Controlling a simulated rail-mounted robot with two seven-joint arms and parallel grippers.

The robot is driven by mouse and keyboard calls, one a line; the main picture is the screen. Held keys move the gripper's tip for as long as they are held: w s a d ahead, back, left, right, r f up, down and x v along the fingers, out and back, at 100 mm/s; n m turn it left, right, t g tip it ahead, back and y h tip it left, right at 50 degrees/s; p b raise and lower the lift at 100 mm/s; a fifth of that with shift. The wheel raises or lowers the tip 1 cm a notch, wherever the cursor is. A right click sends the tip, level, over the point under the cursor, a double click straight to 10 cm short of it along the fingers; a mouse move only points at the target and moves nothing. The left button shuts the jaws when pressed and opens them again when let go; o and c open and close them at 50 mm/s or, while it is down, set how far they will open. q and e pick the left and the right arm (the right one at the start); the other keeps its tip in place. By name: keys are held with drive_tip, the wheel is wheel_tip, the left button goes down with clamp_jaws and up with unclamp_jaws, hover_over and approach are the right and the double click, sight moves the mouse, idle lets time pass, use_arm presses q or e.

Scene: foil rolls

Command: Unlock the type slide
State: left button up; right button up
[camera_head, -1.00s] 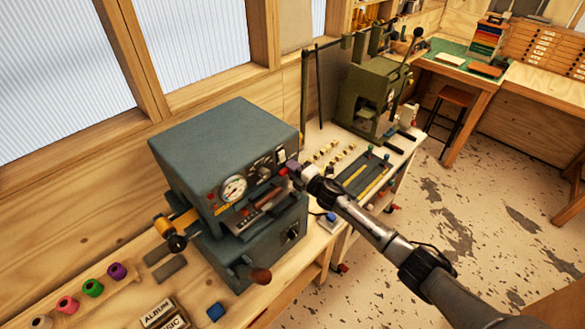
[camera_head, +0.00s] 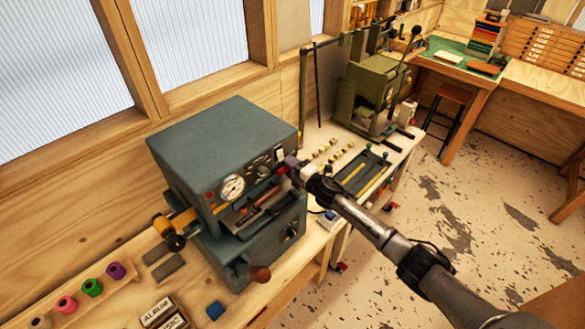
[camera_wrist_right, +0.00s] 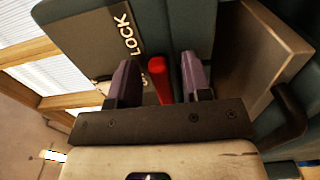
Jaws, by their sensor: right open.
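The grey-blue stamping machine (camera_head: 225,140) stands on the bench with a dial on its front. A tray-like slide (camera_head: 245,218) sits in its front opening; I cannot tell whether it is locked. In the right wrist view, a red lever (camera_wrist_right: 158,88) stands beside a plate lettered "LOCK" (camera_wrist_right: 124,35). My right gripper (camera_wrist_right: 159,70) is open, its purple fingers on either side of the lever with gaps showing. In the head view, my right gripper (camera_head: 289,165) is at the machine's front right edge. My left gripper is out of view.
Colored foil rolls (camera_head: 92,287) stand at the bench's front left, near lettered blocks (camera_head: 160,312) and a blue block (camera_head: 215,311). A green press (camera_head: 370,95) stands to the right, behind a dark tray (camera_head: 362,175).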

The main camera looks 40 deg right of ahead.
drive_tip(key=shift+s, duration=0.1)
drive_tip(key=s+d+b, duration=0.1)
drive_tip(key=s, duration=1.2)
drive_tip(key=shift+s+d, duration=0.25)
drive_tip(key=shift+d, duration=0.1)
